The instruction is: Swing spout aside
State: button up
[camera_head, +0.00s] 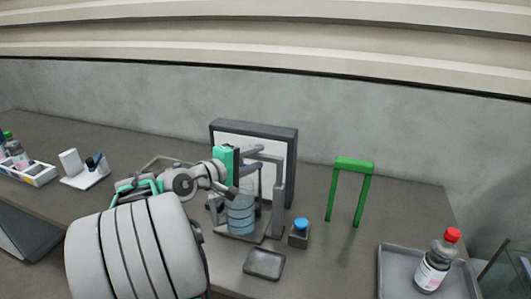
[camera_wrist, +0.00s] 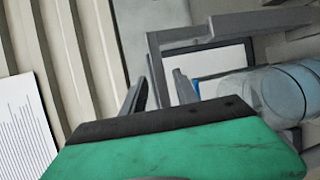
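The labeller (camera_head: 253,127) stands mid-table, with a dark frame, a white panel and grey posts. A grey bar, which looks like the spout arm (camera_head: 268,158), reaches across its upper part; it also shows in the wrist view as a grey bent bar (camera_wrist: 225,30). I cannot tell for sure which part is the spout. A clear bluish bottle (camera_head: 240,215) stands below, and shows sideways in the wrist view (camera_wrist: 272,88). My green gripper (camera_head: 248,160) is beside the bar, above and left of the bottle. Its fingers (camera_wrist: 160,92) are apart, with nothing clearly held. Contact is unclear.
A blue button (camera_head: 301,223) on a grey box and a small dark tray (camera_head: 264,263) lie in front. A green arch (camera_head: 354,165) stands right. A red-capped bottle (camera_head: 434,263) is in the grey tray (camera_head: 395,262). A bottle rack (camera_head: 38,175) and pen holder (camera_head: 72,163) are left.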

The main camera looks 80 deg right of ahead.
jog(key=x, duration=0.4)
jog(key=shift+s+d+f, duration=0.1)
jog(key=shift+s+d, duration=0.05)
jog(key=shift+d, duration=0.2)
jog(key=shift+c, duration=0.4)
grip_shut()
dwell(0.5)
jog(key=shift+d, duration=0.1)
jog(key=shift+p, duration=0.3)
